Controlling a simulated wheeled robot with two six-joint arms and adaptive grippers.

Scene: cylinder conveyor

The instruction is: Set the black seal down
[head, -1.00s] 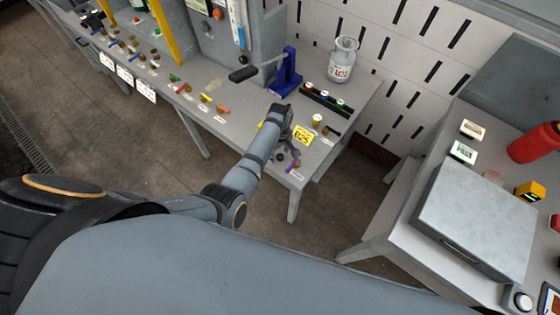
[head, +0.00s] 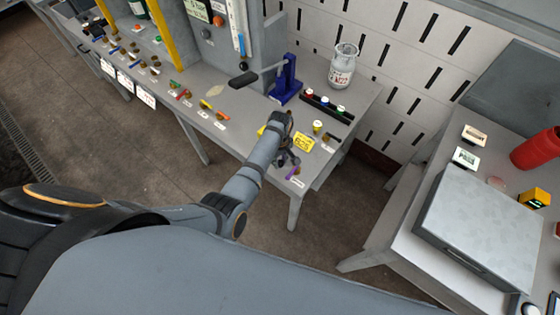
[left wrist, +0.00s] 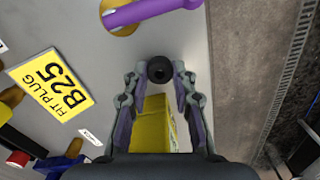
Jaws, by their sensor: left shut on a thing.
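My left gripper (head: 288,159) is over the near right part of the grey workbench, close to its front edge. In the left wrist view its fingers (left wrist: 159,76) are closed on the black seal (left wrist: 159,69), a small dark round piece with a hole, held at the fingertips. In the head view the seal is too small to make out. I cannot tell whether it touches the bench top. My right gripper is not in view.
A yellow "FIT PLUG B25" sign (left wrist: 50,86) stands beside the gripper. A purple-handled piece (left wrist: 150,12) lies just beyond the fingertips. A yellow object (left wrist: 150,122) shows between the fingers. A blue press (head: 287,80) and a gas bottle (head: 343,65) stand farther back.

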